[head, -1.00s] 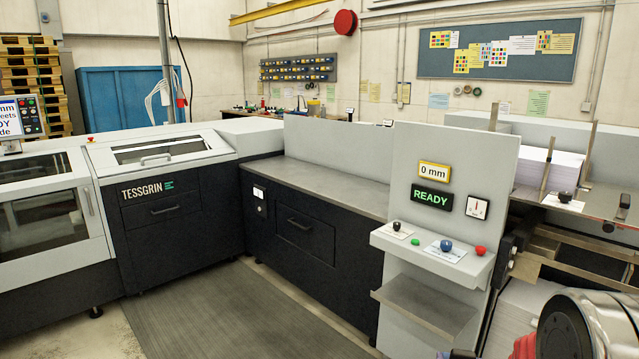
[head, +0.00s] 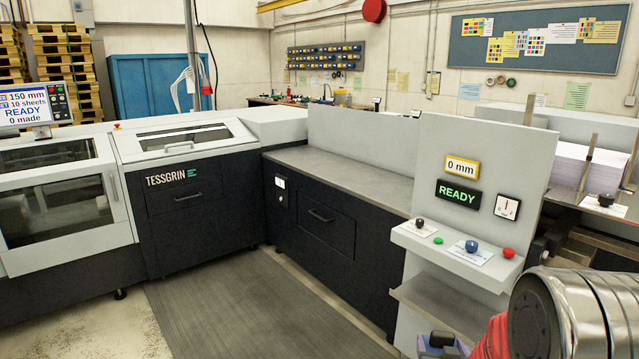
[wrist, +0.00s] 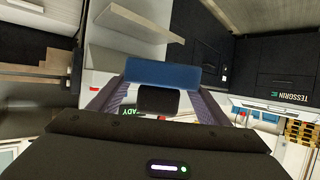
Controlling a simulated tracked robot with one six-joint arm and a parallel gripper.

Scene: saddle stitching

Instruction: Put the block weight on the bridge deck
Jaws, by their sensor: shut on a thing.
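My gripper (wrist: 160,105) is shut on the block weight (wrist: 162,73) in the wrist view. It shows as a blue bar with a black part between the fingers. In the head view, only a small dark part of my gripper (head: 440,344) shows at the bottom edge, below the console shelf. The weight cannot be made out clearly there. What looks like the bridge deck (head: 335,176) is a long, flat grey top over black cabinets. It is bare and lies up and left of my gripper, apart from it.
A grey console (head: 455,240) with READY and 0 mm displays stands between my gripper and the deck. A small shelf (head: 450,308) juts from its lower front. A low grey wall (head: 360,140) backs the deck. A grey floor mat (head: 250,315) is clear.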

